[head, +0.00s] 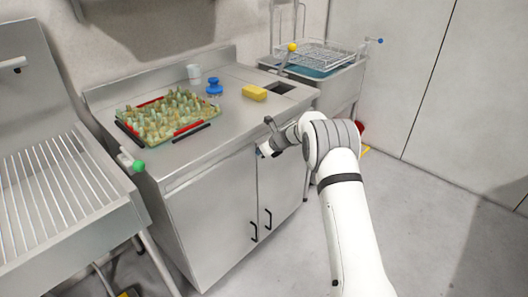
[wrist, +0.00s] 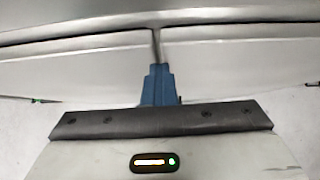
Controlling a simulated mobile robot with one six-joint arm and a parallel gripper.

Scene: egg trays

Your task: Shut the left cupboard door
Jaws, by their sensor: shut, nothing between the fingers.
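The left cupboard door (head: 208,222) is a grey metal panel under the steel counter, and it looks flush or nearly flush with the front. The right cupboard door (head: 284,182) looks shut beside it. Each door has a dark handle low by the middle seam, the left one (head: 254,233) and the right one (head: 268,219). My gripper (head: 261,152) is shut and empty, close to the top of the doors near the seam. In the wrist view its blue fingers (wrist: 156,82) point at the seam; I cannot tell whether they touch.
The counter (head: 225,125) holds an egg tray (head: 143,141), a blue-topped bottle (head: 214,87), a yellow sponge (head: 254,92) and a white cup (head: 194,74). A ribbed draining sink (head: 50,190) stands at left. A rack (head: 325,55) is at the back.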

